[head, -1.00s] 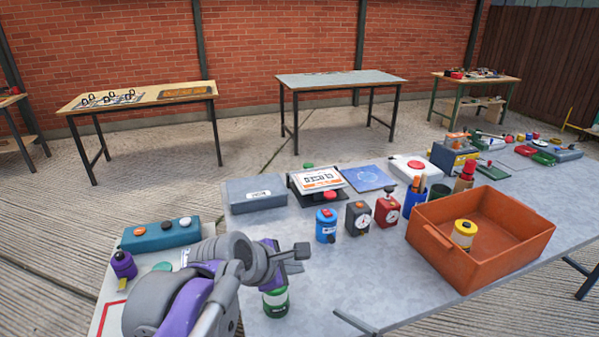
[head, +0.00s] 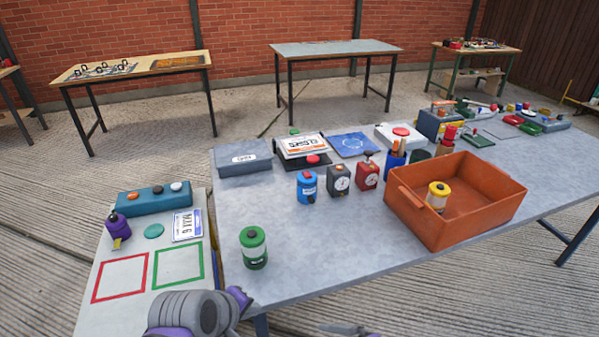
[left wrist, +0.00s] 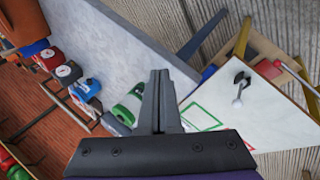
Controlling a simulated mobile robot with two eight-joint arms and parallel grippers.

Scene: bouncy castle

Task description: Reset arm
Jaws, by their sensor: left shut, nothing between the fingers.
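My left arm (head: 195,314) shows at the bottom of the head view, near the front left corner of the grey table; its fingers are hard to make out there. In the left wrist view my left gripper (left wrist: 160,75) is shut and empty.
A grey table (head: 330,240) holds an orange bin (head: 477,225) with a yellow canister (head: 437,196). A blue canister (head: 307,187) and two gauges stand behind. A white board (head: 125,245) at left has red and green squares. The table's front middle is clear.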

